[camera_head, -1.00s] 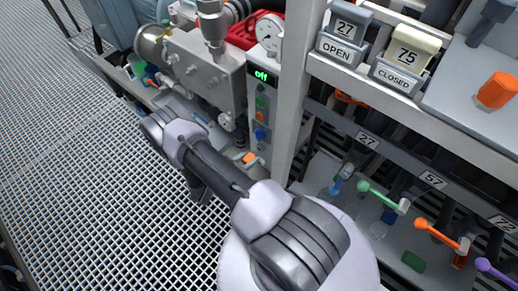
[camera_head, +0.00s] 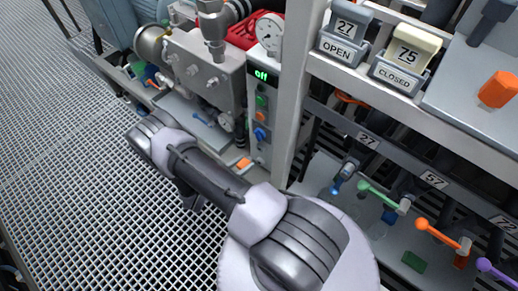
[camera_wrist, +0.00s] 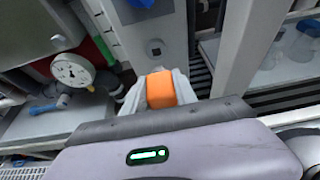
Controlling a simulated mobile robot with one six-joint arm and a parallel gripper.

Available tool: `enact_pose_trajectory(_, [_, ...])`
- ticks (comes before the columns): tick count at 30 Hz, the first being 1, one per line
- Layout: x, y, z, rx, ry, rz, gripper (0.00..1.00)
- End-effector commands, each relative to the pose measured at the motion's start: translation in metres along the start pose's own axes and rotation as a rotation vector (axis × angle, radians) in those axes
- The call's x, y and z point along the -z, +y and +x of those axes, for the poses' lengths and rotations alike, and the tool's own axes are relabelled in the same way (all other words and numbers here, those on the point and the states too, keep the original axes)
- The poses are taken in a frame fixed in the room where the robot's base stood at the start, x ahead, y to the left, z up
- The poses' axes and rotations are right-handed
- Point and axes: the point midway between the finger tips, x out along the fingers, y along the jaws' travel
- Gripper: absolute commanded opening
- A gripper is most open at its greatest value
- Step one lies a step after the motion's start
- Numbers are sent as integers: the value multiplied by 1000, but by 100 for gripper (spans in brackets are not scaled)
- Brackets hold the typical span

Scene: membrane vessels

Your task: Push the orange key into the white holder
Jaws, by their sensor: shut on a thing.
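The orange key (camera_wrist: 162,92) shows in the wrist view as an orange block between the pale fingers of my gripper (camera_wrist: 160,78). The fingers are shut on it. Its far end is hidden. In the head view the orange key (camera_head: 243,163) is a small patch beyond my arm, low beside the control panel; most of my gripper is hidden there. In the wrist view a dark square plate with a round spot (camera_wrist: 155,49) is on the pale panel face, just beyond the key and apart from it. I cannot clearly make out the white holder.
The control panel (camera_head: 264,98) has a green "off" display and coloured buttons. A pressure gauge (camera_wrist: 73,70) and pipework stand to its left. A pale upright post (camera_head: 296,85) is to its right. Shelves with tagged, coloured levers (camera_head: 380,194) are further right. Open grating (camera_head: 60,150) lies left.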

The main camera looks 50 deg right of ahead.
Motion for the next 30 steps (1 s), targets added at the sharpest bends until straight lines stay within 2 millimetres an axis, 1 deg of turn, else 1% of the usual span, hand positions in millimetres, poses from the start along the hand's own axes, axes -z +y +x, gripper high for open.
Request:
enact_pose_trajectory(3, [0, 0, 0, 0, 0, 0, 0])
enact_pose_trajectory(5, [5, 0, 1, 0, 0, -1, 0])
enact_pose_trajectory(8, [30, 3, 8, 0, -1, -2, 0])
enact_pose_trajectory(9, [44, 3, 11, 0, -1, -3, 0])
enact_pose_trajectory(12, [77, 3, 20, 1, -1, -2, 0])
enact_pose_trajectory(15, [101, 1, 25, 0, -1, -2, 0])
enact_pose_trajectory(16, [105, 1, 26, 0, 0, -1, 0])
enact_pose_trajectory(18, [112, 0, 28, 1, 0, -2, 0])
enact_pose_trajectory(20, [114, 0, 28, 1, 0, -2, 0])
enact_pose_trajectory(30, [112, 0, 31, 2, 0, -1, 0])
